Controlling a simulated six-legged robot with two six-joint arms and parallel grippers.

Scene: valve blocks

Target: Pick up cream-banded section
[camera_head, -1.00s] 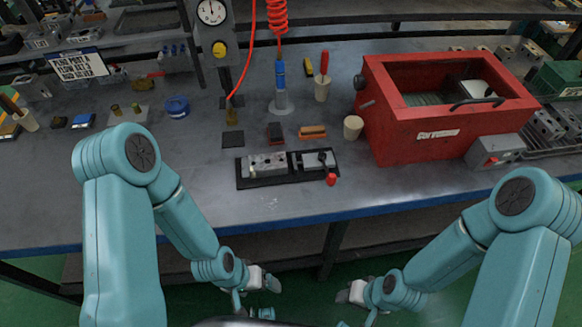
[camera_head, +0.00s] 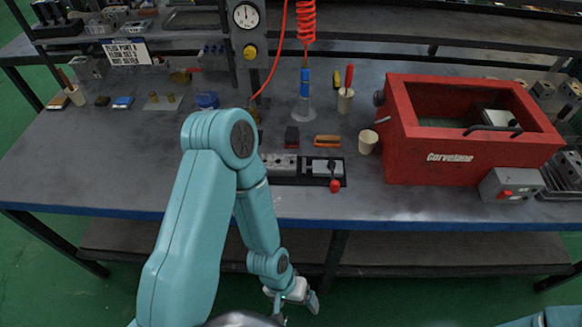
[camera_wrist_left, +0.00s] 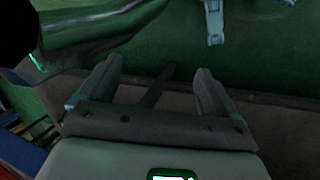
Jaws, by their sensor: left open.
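I cannot make out a cream band on any part with certainty. A grey metal valve block (camera_head: 282,163) sits on a dark base plate (camera_head: 296,181) near the bench's front edge, its left end hidden behind my left arm. A clamp with a red-knobbed lever (camera_head: 334,186) is at the plate's right end. My left gripper (camera_head: 295,293) hangs below the bench's front edge, well apart from the block. In the left wrist view its fingers (camera_wrist_left: 158,72) are spread with nothing between them. My right gripper is out of view.
A red Corvelane box (camera_head: 450,158) stands right of the block, with a cream cup (camera_head: 367,141) between. Dark and orange pieces (camera_head: 328,141) lie behind the block. A red coiled hose (camera_head: 305,22) hangs above. The bench's left front (camera_head: 90,175) is clear.

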